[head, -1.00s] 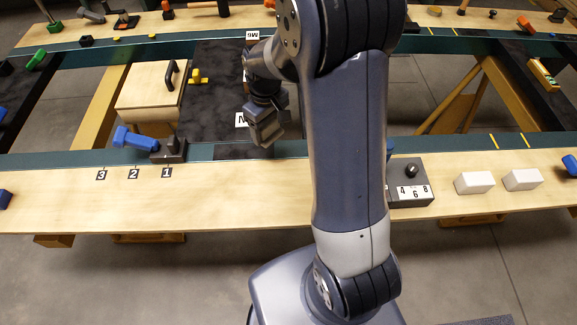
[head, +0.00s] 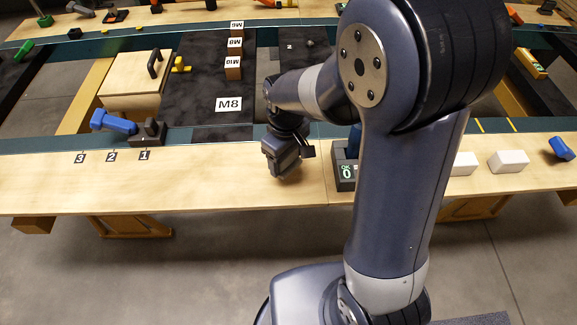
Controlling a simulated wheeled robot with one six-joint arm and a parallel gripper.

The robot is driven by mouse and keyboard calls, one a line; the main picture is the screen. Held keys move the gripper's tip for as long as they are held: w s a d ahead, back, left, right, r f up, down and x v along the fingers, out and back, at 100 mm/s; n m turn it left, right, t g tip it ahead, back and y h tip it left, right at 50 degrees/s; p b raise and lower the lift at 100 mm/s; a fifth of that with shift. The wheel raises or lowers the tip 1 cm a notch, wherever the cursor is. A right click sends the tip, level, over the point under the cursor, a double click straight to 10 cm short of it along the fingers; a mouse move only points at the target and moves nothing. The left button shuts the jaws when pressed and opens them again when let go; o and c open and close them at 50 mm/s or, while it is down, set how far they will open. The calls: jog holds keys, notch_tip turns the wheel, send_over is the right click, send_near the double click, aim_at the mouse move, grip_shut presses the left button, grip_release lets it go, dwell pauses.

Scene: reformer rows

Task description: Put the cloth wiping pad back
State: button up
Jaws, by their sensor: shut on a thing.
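My gripper (head: 282,168) hangs over the near wooden board, close to its teal back strip and left of the grey device. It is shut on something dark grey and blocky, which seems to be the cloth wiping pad. The held thing blends with the dark jaws, so its outline and cloth surface cannot be made out. No other clear cloth pad shows. The near wooden board (head: 225,185) is bare below the gripper.
A grey device (head: 345,179) reading "OK 0" stands just right of the gripper, partly behind my arm. White blocks (head: 509,161) lie farther right. A lidded wooden box (head: 135,85) is behind.

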aim_at(287, 167)
jog(key=shift+f, duration=1.85)
jog(key=shift+f, duration=0.25)
jog(key=o, duration=0.9)
jog(key=shift+r, duration=0.1)
jog(key=shift+o, duration=0.2)
notch_tip(287, 167, up, 12)
jog(key=shift+r+p, duration=0.15)
jog(key=shift+p, duration=0.15)
